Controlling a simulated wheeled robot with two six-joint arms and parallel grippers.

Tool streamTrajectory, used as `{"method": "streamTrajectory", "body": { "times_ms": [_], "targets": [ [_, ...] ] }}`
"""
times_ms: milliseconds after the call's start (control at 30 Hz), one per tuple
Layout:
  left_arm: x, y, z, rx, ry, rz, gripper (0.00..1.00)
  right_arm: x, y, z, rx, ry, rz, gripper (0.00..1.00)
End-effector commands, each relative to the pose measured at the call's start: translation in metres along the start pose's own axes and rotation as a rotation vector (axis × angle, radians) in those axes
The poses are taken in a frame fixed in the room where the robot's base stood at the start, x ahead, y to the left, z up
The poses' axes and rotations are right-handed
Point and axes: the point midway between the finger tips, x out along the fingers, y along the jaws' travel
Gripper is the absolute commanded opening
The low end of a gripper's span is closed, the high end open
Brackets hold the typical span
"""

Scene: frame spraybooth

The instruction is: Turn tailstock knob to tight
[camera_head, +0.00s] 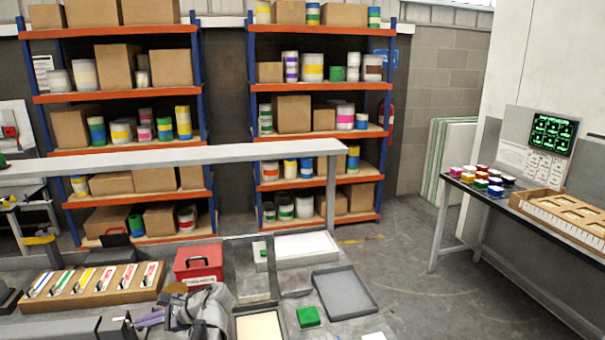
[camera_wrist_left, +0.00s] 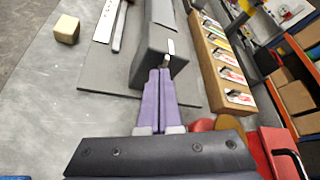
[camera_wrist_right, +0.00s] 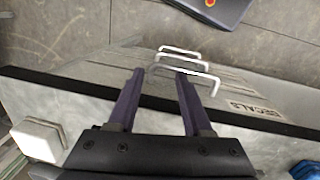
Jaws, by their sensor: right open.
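The tailstock appears to be the dark grey block (camera_wrist_left: 160,55) in the left wrist view; its top also shows at the lower left of the head view (camera_head: 115,327). A small pale lever-like piece (camera_wrist_left: 171,47), perhaps its knob, stands on the block's near end. My left gripper (camera_wrist_left: 159,72) has its purple fingers together, with nothing seen between them; the tips are at the block's near face, and I cannot tell whether they touch. It also shows in the head view (camera_head: 140,322). My right gripper (camera_wrist_right: 160,76) is open, over wire loops (camera_wrist_right: 185,62) beside a panel lettered DECALS.
A wooden rack of colourful cards (camera_head: 95,287) lies alongside the block. A red toolbox (camera_head: 198,262) stands close to my left wrist. A grey tray (camera_head: 345,293) and a green block (camera_head: 308,317) lie to the right. A yellowish cube (camera_wrist_left: 66,29) sits on the bench.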

Motion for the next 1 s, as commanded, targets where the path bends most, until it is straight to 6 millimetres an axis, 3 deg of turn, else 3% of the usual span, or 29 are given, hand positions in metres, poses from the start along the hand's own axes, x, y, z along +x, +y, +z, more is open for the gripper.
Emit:
{"method": "streamTrajectory", "body": {
  "times_ms": [1000],
  "targets": [
    [-0.0027, -0.0076, 0.0044, 0.000, 0.003, 0.000, 0.00, -0.0086, 0.0008, 0.0005, 0.000, 0.000, 0.000, 0.50]
  ]
}}
